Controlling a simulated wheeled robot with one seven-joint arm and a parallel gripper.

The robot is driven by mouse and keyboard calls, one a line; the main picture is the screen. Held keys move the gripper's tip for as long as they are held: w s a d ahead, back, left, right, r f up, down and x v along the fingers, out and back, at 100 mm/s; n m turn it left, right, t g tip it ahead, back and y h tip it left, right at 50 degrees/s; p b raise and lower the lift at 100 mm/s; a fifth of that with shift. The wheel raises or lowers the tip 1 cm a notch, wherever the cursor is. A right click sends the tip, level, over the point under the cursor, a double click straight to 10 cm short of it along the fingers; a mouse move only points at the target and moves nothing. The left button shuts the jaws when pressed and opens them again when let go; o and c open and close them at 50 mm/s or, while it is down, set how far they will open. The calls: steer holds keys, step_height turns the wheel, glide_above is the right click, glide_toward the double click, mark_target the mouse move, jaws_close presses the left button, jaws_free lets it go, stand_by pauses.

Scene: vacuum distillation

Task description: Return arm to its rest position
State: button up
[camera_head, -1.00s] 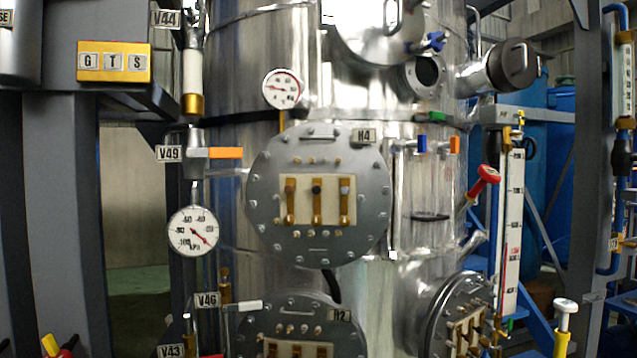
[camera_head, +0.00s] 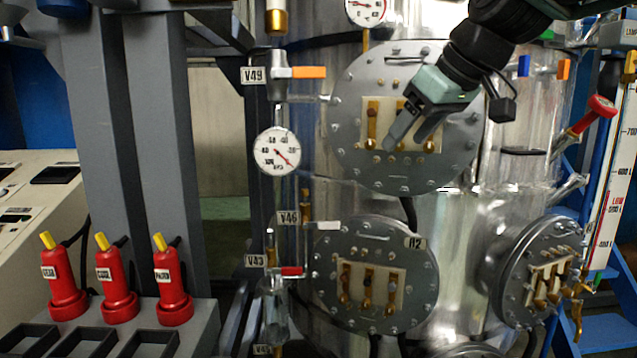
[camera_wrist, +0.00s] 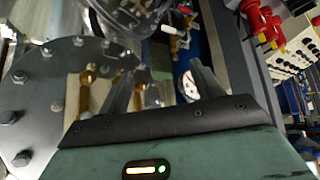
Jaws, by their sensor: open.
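My gripper (camera_head: 408,145) is in the upper right of the head view, in front of the upper round flange (camera_head: 355,150) on the steel column. Its two fingers are spread and nothing shows between them. They hide part of the flange's terminal panel with brass posts. In the wrist view my gripper (camera_wrist: 160,95) has its fingers apart, with a flange (camera_wrist: 30,105) close on the left. Whether it touches the flange cannot be told.
Below is a second flange labelled H2 (camera_head: 375,235), with another (camera_head: 540,285) at right. A gauge (camera_head: 278,151) and the orange-handled V49 valve (camera_head: 300,72) stand left of the column. Several red extinguisher-like canisters (camera_head: 118,290) stand at lower left. Open floor shows between the grey posts and column.

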steer(key=s+a+f+g+h, duration=0.1)
steer(key=s+a+f+g, duration=0.1)
steer(key=s+f, duration=0.7)
steer(key=s+a+f+g+h, duration=0.1)
steer(key=s+a+f+g, duration=0.15)
steer(key=s+f, duration=0.65)
steer(key=s+d+f+g+h+b, duration=0.1)
steer(key=s+d+f, duration=0.3)
steer(key=s+f, duration=0.7)
steer(key=shift+s+f+g+h, duration=0.35)
steer(key=shift+f+g+h, duration=0.15)
steer(key=shift+f, duration=0.25)
